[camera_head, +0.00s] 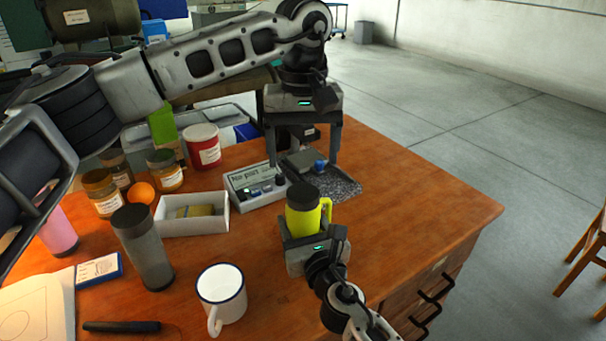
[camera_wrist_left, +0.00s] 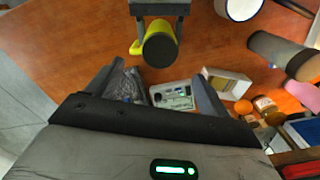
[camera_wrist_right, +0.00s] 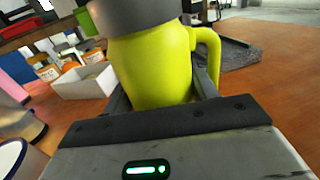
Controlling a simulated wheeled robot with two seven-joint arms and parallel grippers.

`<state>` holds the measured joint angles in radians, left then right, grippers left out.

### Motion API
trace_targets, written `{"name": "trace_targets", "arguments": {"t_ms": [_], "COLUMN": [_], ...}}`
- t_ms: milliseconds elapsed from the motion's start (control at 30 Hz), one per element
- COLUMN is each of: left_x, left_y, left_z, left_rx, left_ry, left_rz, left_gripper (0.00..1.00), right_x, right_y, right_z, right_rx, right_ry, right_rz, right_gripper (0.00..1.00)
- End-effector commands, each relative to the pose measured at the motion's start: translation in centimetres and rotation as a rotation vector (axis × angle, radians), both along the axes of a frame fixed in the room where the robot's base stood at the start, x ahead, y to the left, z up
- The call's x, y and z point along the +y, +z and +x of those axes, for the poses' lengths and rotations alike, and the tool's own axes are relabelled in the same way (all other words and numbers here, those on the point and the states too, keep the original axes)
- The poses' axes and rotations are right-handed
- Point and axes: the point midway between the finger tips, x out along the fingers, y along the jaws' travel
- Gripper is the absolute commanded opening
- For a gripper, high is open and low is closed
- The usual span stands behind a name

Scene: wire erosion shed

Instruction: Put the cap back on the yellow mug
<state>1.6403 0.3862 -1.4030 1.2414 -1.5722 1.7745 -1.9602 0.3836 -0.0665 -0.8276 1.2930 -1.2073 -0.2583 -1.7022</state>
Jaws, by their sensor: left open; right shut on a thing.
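The yellow mug (camera_head: 301,222) stands upright near the front edge of the desk, its handle to the right. Its dark grey cap (camera_head: 303,195) sits on the mouth; the cap also shows from above in the left wrist view (camera_wrist_left: 160,50) and on the rim in the right wrist view (camera_wrist_right: 130,12). Whether it is fully seated I cannot tell. My right gripper (camera_head: 304,231) is shut around the mug's body (camera_wrist_right: 152,70). My left gripper (camera_head: 303,163) is open and empty, pointing down behind the mug, apart from it and the cap.
Behind the mug lie a speckled dark mat (camera_head: 342,187) and a grey tray with a sign (camera_head: 245,180). To the left are a white box (camera_head: 180,228), a grey tumbler (camera_head: 148,262), a white mug (camera_head: 228,305) and several jars. The desk's right side is clear.

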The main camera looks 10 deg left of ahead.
Motion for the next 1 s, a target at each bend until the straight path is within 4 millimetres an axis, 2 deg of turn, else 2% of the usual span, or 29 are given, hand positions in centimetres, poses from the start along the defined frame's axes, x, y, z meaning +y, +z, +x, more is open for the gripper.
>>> {"name": "trace_targets", "arguments": {"t_ms": [100, 233, 600, 633, 700, 733, 1000], "left_x": [0.0, 0.0, 0.0, 0.0, 0.0, 0.0, 0.0], "left_y": [2.2, 3.6, 4.2, 4.2, 4.2, 4.2, 4.2], "left_z": [0.0, 0.0, 0.0, 0.0, 0.0, 0.0, 0.0], "left_rx": [-0.002, 0.0, 0.0, 0.0, 0.0, 0.001, 0.001], "left_ry": [0.0, 0.0, -0.001, -0.001, -0.001, -0.001, 0.0], "left_rz": [0.0, 0.0, 0.0, 0.0, 0.0, 0.0, 0.0], "left_gripper": [0.8, 0.8, 0.8, 0.8, 0.8, 0.8, 0.8], "right_x": [0.0, 0.0, 0.0, 0.0, 0.0, 0.0, -0.1], "right_y": [-0.1, -0.1, -0.1, -0.1, -0.1, -0.1, 0.0], "right_z": [0.0, 0.0, 0.0, 0.0, 0.0, 0.0, -0.1], "right_rx": [0.002, 0.002, 0.001, 0.001, 0.002, 0.0, 0.001], "right_ry": [-0.001, -0.001, -0.001, -0.001, -0.001, -0.001, -0.001], "right_rz": [-0.001, -0.001, -0.002, -0.002, -0.001, -0.001, -0.001], "right_gripper": [0.0, 0.0, 0.0, 0.6, 0.8, 0.83, 0.83]}}
